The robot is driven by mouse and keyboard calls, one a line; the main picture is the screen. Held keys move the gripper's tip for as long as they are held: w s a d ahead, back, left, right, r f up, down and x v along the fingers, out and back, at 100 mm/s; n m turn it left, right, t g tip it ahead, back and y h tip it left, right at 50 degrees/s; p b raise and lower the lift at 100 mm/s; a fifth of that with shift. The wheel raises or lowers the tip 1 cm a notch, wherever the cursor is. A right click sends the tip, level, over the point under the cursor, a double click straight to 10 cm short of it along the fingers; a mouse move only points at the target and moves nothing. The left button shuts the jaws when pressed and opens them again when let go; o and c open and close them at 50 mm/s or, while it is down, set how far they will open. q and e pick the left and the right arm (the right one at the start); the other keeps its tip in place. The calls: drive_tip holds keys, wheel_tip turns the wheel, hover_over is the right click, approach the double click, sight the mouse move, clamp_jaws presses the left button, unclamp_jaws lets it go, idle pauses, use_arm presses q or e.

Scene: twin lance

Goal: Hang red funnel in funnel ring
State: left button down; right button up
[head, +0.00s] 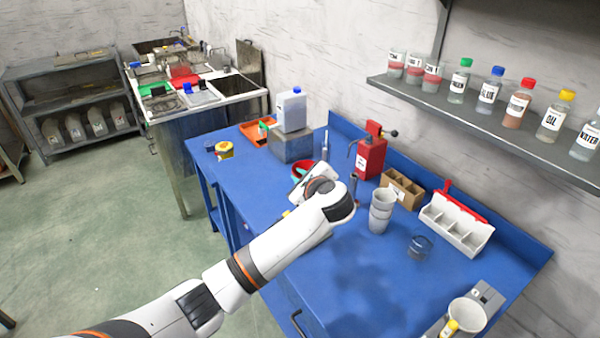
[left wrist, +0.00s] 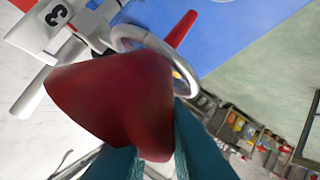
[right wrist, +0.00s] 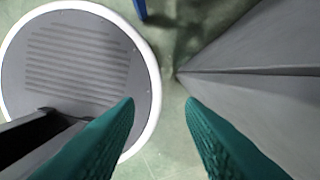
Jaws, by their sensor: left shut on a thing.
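My left gripper (left wrist: 160,138) is shut on the red funnel (left wrist: 105,100), which fills the middle of the left wrist view. A pale ring (left wrist: 130,32), which looks like the funnel ring, shows just behind the funnel's upper edge, partly hidden by it. I cannot tell whether the funnel touches the ring. In the head view a bit of the funnel's red rim (head: 303,168) shows past my left wrist; the ring is not clear there. My right gripper (right wrist: 160,103) is open and empty, above the floor.
The blue bench (head: 370,270) holds stacked grey cups (head: 380,208), a red canister (head: 371,155), a brown box (head: 402,188) and a white bin rack (head: 456,226). A shelf of bottles (head: 500,115) overhangs its right side. The bench's front middle is clear.

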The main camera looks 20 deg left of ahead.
use_arm(q)
drive_tip(key=c, duration=1.4)
unclamp_jaws()
drive_tip(key=shift+o, duration=0.2)
drive_tip(key=b+v, duration=0.2)
drive_tip(key=v, duration=1)
